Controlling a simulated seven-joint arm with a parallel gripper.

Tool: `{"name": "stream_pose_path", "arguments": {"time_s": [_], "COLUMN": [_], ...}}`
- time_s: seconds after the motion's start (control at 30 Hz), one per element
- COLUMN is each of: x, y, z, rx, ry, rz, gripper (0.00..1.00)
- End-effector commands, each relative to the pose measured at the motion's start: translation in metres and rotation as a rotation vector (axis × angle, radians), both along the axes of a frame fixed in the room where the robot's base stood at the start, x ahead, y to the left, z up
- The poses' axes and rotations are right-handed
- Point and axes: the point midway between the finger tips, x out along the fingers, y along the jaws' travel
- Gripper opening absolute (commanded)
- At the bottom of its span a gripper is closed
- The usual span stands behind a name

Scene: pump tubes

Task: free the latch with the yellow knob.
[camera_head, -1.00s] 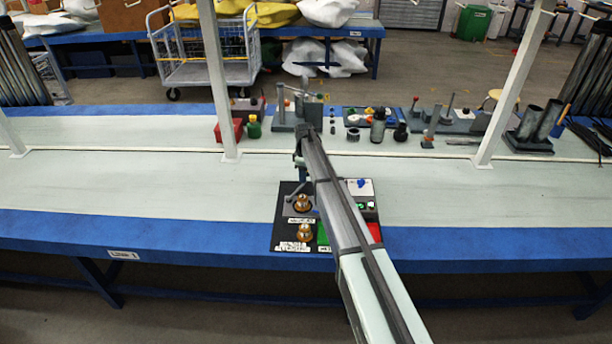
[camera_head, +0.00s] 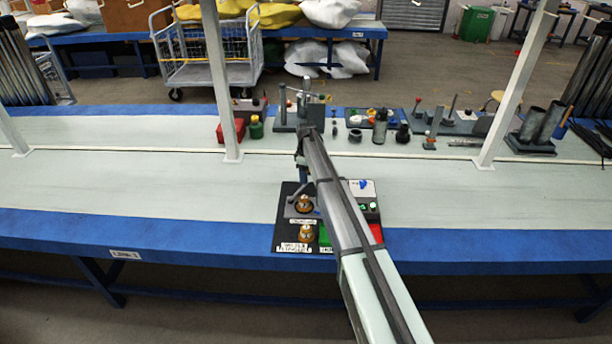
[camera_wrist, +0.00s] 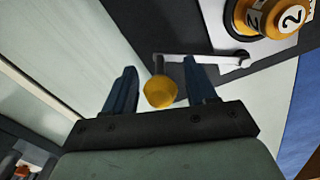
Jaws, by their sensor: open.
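The yellow knob (camera_wrist: 160,92) sits between the two open fingers of my gripper (camera_wrist: 160,80) in the wrist view, with a visible gap on each side. The knob is at the free end of a thin grey latch bar (camera_wrist: 200,60), which runs right to a pivot on a light plate beside a brass numbered dial. In the head view my gripper (camera_head: 302,180) hangs over the upper left part of the black panel (camera_head: 283,238). The yellow knob cannot be made out there, and my arm covers the middle of the panel.
Two brass dials, an upper one (camera_head: 304,203) and a lower one (camera_head: 306,233), stand on the panel's left side. Several fixtures line the back of the table. The table left of the panel is clear.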

Motion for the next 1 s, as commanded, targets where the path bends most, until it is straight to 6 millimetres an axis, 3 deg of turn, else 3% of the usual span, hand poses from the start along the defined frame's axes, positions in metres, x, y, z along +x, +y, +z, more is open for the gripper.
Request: {"name": "stream_pose_path", "arguments": {"time_s": [0.6, 0.8, 1.0], "x": [0.0, 0.0, 0.0], "y": [0.0, 0.0, 0.0], "z": [0.107, 0.127, 0.132], "rx": [0.001, 0.001, 0.0], "ry": [-0.001, -0.001, 0.0], "rz": [0.0, 0.001, 0.001], "gripper": [0.56, 0.56, 0.56]}}
